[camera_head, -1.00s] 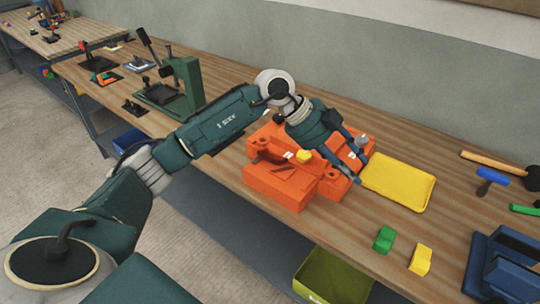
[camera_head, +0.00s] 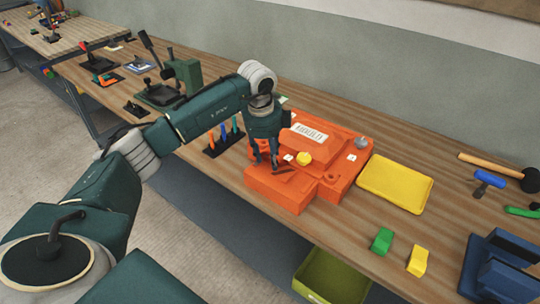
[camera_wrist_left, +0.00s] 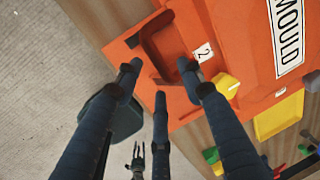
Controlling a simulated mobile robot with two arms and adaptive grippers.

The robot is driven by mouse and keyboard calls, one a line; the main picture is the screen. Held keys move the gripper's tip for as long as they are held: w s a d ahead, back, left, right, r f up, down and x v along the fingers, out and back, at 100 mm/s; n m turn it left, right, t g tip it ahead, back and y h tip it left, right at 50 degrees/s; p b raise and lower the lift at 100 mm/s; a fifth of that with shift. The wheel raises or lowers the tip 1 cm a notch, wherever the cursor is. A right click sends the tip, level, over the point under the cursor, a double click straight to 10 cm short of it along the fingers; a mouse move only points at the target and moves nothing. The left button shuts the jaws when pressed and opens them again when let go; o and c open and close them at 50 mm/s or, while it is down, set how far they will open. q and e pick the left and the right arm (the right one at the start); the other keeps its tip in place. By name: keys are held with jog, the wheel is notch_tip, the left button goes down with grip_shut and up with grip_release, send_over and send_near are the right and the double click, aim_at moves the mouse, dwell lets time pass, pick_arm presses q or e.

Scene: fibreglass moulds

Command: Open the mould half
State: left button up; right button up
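The orange mould (camera_head: 330,173) sits on the wooden bench, its upper half (camera_head: 314,149) lying on it with a white label. In the left wrist view the label reads MOULD (camera_wrist_left: 289,35), beside a "2" tag (camera_wrist_left: 203,52) and a yellow knob (camera_wrist_left: 226,86). My left gripper (camera_head: 266,167) is just above that corner. Its fingers (camera_wrist_left: 160,78) are spread either side of the handle, with nothing between them; I cannot tell whether they touch it. A small dark gripper-like shape (camera_wrist_left: 137,160) shows far below.
A yellow tray (camera_head: 396,184) lies right of the mould. Green (camera_head: 382,240) and yellow (camera_head: 418,261) blocks lie nearer the front edge. Upright tools (camera_head: 226,136) stand left of the mould. A green bin (camera_head: 332,276) is below.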

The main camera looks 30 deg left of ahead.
pick_arm(q)
jog(key=shift+w+f, duration=0.15)
jog(key=shift+f, duration=0.55)
grip_shut()
jog(key=shift+r, duration=0.1)
